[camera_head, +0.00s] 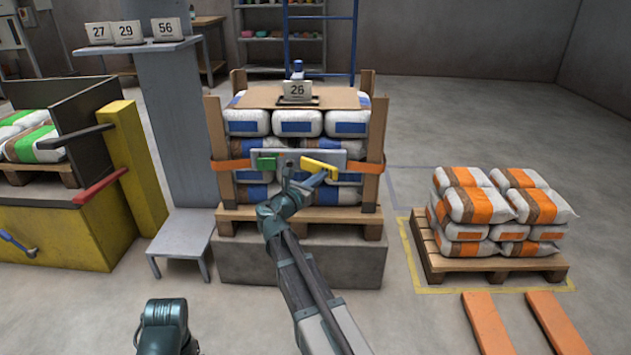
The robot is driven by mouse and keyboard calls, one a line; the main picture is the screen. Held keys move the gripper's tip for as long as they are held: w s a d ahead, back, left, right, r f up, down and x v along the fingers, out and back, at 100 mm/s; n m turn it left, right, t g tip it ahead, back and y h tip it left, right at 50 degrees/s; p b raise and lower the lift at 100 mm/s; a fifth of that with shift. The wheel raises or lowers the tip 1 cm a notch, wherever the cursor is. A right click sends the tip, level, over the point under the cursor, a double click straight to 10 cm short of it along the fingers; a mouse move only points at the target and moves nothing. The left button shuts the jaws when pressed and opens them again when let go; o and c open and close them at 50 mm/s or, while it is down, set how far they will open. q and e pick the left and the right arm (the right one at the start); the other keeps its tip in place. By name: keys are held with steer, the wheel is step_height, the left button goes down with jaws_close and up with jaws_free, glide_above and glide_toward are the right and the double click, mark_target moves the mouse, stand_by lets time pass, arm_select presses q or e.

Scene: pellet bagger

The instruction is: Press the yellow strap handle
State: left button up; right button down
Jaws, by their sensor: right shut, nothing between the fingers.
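The yellow strap handle (318,166) sits on the right part of a grey plate (340,155) on the front of the strapped bag stack. It slants slightly down to the right. A green handle (265,164) is on the plate's left part. An orange strap (232,165) runs from the plate around the wooden posts. My right gripper (321,175) is shut and empty, with its tip at the lower right of the yellow handle. I cannot tell whether it touches the handle. Part of my left arm shows at the bottom left; its gripper is out of view.
The strapped bags stand on a wooden pallet (300,216) on a grey block (300,262). A card reading 26 (297,90) and a bottle (298,68) are on top. A small grey step (180,236) stands left. A pallet of orange-striped bags (490,268) is at right, with floor between.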

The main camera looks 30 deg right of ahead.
steer(key=shift+d, duration=0.1)
stand_by(0.3)
steer(key=shift+w+d+n+t+y, duration=0.35)
steer(key=shift+d+n+t, duration=0.15)
steer(key=shift+d, duration=0.45)
steer(key=shift+w+d+n+t+y, duration=0.25)
steer(key=shift+d+n+t+y, duration=0.15)
steer(key=shift+d+t, duration=0.4)
steer(key=shift+w+d+n+t+y, duration=0.3)
steer(key=shift+d+n+t+y, duration=0.1)
steer(key=shift+d, duration=0.85)
glide_toward(330, 174)
steer(key=s, duration=0.1)
steer(key=s+d, duration=0.2)
steer(key=shift+s, duration=0.35)
